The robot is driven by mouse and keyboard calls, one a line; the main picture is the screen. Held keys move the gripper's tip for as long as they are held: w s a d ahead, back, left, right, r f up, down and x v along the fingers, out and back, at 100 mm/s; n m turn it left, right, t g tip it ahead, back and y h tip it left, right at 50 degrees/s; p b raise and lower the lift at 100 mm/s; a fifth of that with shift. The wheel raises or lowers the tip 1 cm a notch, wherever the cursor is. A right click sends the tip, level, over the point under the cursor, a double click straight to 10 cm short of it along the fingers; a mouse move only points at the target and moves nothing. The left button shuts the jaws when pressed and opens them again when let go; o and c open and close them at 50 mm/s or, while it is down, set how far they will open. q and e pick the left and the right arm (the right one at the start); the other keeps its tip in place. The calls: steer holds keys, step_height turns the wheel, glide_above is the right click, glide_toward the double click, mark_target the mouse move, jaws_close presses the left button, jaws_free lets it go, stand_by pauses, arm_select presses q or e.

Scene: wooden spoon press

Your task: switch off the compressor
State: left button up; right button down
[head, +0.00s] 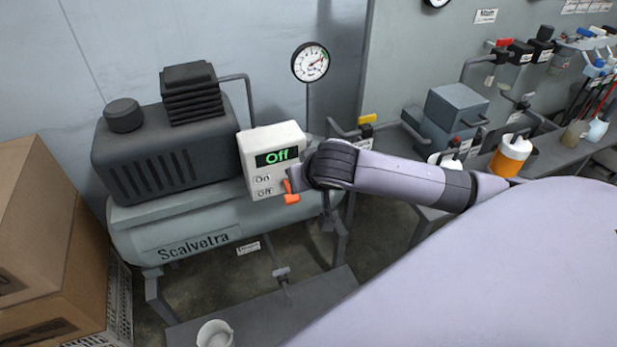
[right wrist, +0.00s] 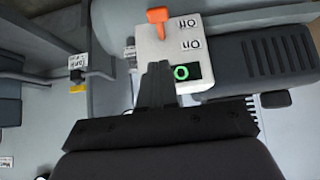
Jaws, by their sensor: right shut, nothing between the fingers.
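The compressor (head: 170,220) is a grey-green tank marked Scalvetra with a dark motor block on top, against the back wall. Its white control box (head: 260,145) has a display (head: 277,157) reading "Off" in green, with On and Off labels below. An orange lever (head: 291,193) on the box's right side points down, level with the Off label. My right gripper (head: 292,180) is at the box's right side by the lever. In the right wrist view its shut, empty fingers (right wrist: 157,85) lie over the box near the orange lever (right wrist: 158,18). My left gripper is out of view.
A round pressure gauge (head: 310,62) stands on a pipe behind the box. Cardboard boxes (head: 50,240) stand at the left. A bench (head: 560,150) with bottles and valves runs along the right. A white cup (head: 215,334) is at the bottom.

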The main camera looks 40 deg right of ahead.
steer(key=shift+v, duration=1.3)
steer(key=shift+s+f, duration=0.1)
steer(key=shift+f, duration=0.1)
